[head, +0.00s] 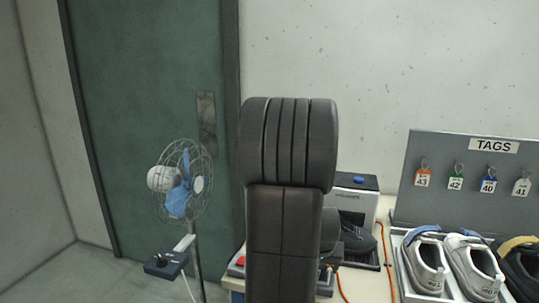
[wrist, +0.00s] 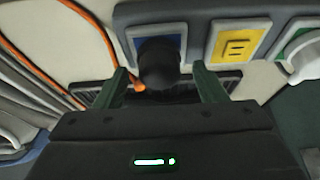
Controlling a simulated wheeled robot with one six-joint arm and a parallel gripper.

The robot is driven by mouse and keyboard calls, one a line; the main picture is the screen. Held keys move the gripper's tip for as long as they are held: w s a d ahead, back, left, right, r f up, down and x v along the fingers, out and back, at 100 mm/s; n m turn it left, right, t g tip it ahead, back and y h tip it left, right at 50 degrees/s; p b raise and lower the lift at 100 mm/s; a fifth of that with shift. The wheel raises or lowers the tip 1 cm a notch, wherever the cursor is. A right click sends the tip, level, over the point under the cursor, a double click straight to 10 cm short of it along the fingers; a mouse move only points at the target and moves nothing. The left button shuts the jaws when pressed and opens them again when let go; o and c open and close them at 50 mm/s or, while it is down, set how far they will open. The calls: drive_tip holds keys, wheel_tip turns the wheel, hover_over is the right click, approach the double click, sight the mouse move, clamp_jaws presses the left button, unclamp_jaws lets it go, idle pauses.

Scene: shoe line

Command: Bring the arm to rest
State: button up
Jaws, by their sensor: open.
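My arm (head: 285,240) stands upright in the middle of the head view and hides my gripper there. In the wrist view my gripper (wrist: 164,88) shows with two dark green fingers spread apart. Nothing is clearly held. A dark rounded object (wrist: 160,66) shows beyond and between the fingers; whether it touches them I cannot tell.
A grey panel with a yellow square (wrist: 235,47) and an orange cable (wrist: 95,28) lie near the gripper. A rack of shoes (head: 396,262) and a tag board (head: 450,190) stand on the right. A fan (head: 183,190) stands left, before a green door (head: 140,100).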

drive_tip(key=v, duration=1.3)
drive_tip(key=x, duration=1.2)
drive_tip(key=shift+f, duration=0.3)
drive_tip(key=shift+w+d+f, duration=0.1)
drive_tip(key=shift+w+f, duration=0.1)
drive_tip(key=shift+w, duration=0.05)
drive_tip(key=shift+r+p, duration=0.8)
drive_tip(key=shift+s+r+p, duration=0.1)
drive_tip(key=shift+p, duration=0.35)
drive_tip(key=shift+r+p, duration=1.4)
drive_tip(key=shift+r, duration=0.7)
